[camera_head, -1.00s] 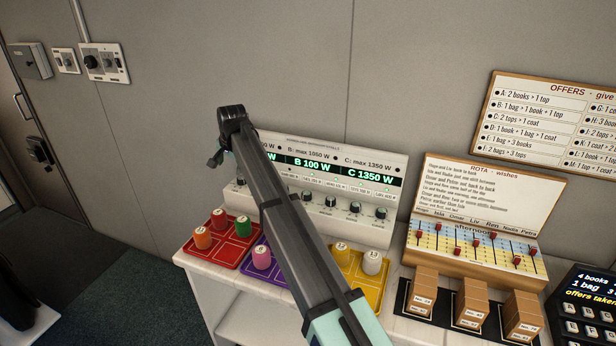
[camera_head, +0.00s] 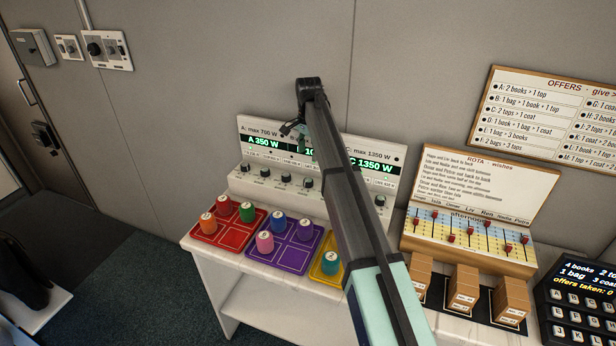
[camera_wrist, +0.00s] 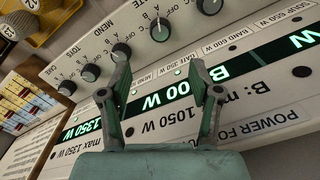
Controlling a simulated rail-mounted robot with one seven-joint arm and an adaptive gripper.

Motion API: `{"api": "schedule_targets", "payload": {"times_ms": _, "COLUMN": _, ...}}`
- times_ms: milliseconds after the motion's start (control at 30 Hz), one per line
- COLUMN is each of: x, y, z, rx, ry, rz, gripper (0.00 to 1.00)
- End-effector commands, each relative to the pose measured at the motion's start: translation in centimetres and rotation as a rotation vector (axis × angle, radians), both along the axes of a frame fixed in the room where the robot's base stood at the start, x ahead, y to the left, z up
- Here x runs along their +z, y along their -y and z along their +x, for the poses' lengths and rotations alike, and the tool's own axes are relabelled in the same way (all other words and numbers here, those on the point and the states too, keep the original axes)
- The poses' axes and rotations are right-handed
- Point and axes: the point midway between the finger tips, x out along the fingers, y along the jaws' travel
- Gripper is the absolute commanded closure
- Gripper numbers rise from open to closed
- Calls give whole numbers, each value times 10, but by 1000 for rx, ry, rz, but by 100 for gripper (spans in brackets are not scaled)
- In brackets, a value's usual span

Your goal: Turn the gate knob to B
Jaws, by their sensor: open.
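The power board (camera_head: 245,185) stands on the white counter with a row of small knobs along its lower ledge. A "GATE 350 W" label (camera_wrist: 196,62) shows upside down in the wrist view. The display (camera_head: 264,143) reads A 350 W. My gripper (camera_wrist: 160,66) is open and empty over the board, its fingers apart and the middle of the display behind them.
Red (camera_head: 205,232), purple (camera_head: 262,250) and yellow (camera_head: 318,272) trays with coloured pegs lie in front of the board. To the right are the rota board (camera_head: 470,258), several brown boxes (camera_head: 463,288) and a black keypad (camera_head: 580,315).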

Motion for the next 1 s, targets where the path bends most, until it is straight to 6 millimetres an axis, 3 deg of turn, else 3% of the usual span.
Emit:
{"api": "schedule_targets", "payload": {"times_ms": 500, "x": -94, "y": 0, "z": -1, "rx": 1, "ry": -1, "rz": 0, "gripper": 37}}
{"api": "schedule_targets", "payload": {"times_ms": 700, "x": -113, "y": -1, "z": 0, "rx": 1, "ry": 0, "rz": 0, "gripper": 37}}
{"api": "schedule_targets", "payload": {"times_ms": 1000, "x": -118, "y": -1, "z": 0, "rx": 1, "ry": 1, "rz": 0, "gripper": 37}}
